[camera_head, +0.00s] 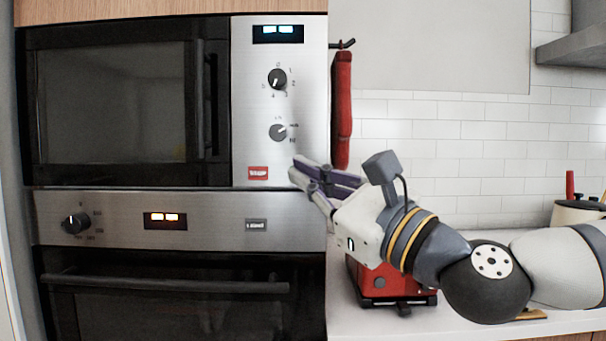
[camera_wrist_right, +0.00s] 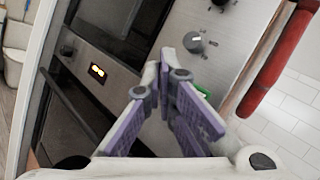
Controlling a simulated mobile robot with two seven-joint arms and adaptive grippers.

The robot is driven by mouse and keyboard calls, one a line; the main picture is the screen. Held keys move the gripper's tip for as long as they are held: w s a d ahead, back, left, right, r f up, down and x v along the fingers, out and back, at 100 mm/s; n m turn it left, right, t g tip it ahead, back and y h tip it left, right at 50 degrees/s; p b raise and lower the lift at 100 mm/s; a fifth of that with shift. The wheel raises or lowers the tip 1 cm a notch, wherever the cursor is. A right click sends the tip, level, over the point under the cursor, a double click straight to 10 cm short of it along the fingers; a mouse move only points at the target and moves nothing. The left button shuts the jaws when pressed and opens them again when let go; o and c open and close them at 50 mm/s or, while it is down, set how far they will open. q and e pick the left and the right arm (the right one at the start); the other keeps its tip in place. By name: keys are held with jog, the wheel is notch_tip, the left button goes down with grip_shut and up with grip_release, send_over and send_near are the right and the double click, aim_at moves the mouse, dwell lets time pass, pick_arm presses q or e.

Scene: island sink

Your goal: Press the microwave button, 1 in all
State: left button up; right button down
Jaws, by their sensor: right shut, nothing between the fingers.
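The microwave (camera_head: 120,105) is built into the cabinet on the left, above an oven, with its steel control panel (camera_head: 305,70) at its right side. A red button (camera_head: 258,173) sits low on that panel in the head view. In the right wrist view a green button (camera_wrist_right: 203,91) shows partly behind a finger; in the head view it is hidden. My right gripper (camera_head: 294,168) is shut and empty, its tips close to the lower right of the panel, right of the red button. It also shows in the wrist view (camera_wrist_right: 160,62). I cannot tell whether it touches. My left gripper is out of view.
Two knobs (camera_head: 277,79) and a lit display (camera_head: 278,33) are above the red button. A red cloth or mitt (camera_head: 342,110) hangs right of the panel. A red appliance (camera_head: 385,283) stands on the counter under my right arm. A pot (camera_head: 578,212) is at far right.

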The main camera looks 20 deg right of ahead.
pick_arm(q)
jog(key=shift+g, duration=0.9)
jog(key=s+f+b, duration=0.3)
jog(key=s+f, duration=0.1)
pick_arm(e)
jog(key=w+d, duration=0.2)
jog(key=w, duration=0.6)
jog(key=shift+w+d, duration=0.15)
jog(key=shift+d, duration=0.05)
jog(key=shift+f, duration=0.1)
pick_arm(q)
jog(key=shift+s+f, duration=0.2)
pick_arm(e)
jog(key=shift+w+d, duration=0.1)
jog(key=shift+w, duration=0.35)
